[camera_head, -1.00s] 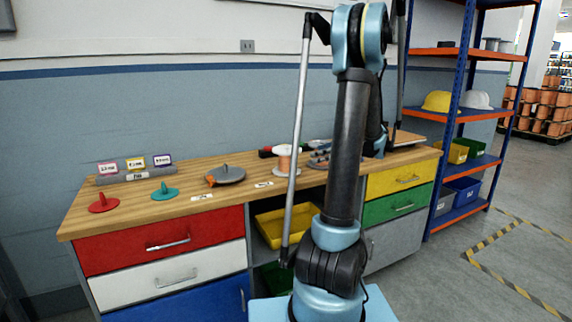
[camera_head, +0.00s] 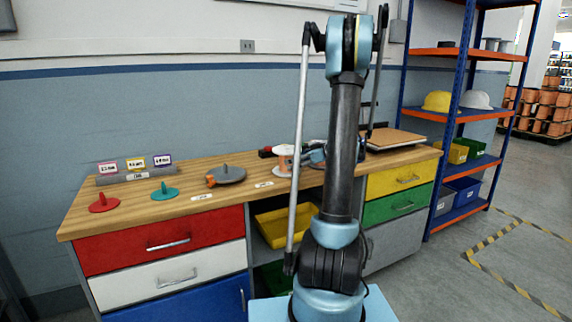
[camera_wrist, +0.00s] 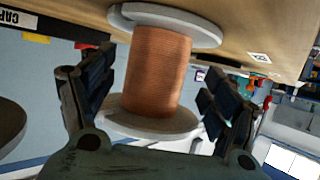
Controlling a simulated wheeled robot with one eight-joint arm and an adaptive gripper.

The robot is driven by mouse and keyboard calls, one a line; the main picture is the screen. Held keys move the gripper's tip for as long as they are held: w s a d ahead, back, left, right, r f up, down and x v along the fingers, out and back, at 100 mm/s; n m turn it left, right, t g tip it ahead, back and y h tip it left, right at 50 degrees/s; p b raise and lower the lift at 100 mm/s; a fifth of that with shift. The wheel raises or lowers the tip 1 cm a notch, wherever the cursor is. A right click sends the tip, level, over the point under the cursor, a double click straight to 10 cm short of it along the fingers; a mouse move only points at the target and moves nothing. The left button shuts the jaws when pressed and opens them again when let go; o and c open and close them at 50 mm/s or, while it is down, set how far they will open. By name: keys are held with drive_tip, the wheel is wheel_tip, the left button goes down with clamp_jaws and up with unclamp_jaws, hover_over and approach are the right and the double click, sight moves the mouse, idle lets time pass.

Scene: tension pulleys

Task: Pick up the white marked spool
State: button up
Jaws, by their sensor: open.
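The spool with white flanges and a copper-coloured winding (camera_wrist: 157,70) fills the middle of the wrist view, where the bench top appears at the top. In the head view the spool (camera_head: 284,160) stands upright on the bench. My gripper (camera_wrist: 155,88) is open, with one dark finger on each side of the spool. I cannot tell whether either finger touches it. In the head view my gripper (camera_head: 314,153) is just right of the spool and partly hidden by my arm. Any mark on the spool is not readable.
On the wooden bench (camera_head: 120,214) are a red disc (camera_head: 104,204), a teal disc (camera_head: 165,192), a grey disc (camera_head: 229,174) and a label stand (camera_head: 136,172). A flat board (camera_head: 394,140) lies at the right. Drawers are below; a blue shelf rack stands right.

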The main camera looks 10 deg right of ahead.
drive_tip(key=shift+x, duration=2.35)
drive_tip(key=shift+d+f, duration=0.15)
drive_tip(key=shift+d, duration=0.05)
drive_tip(key=c, duration=1.7)
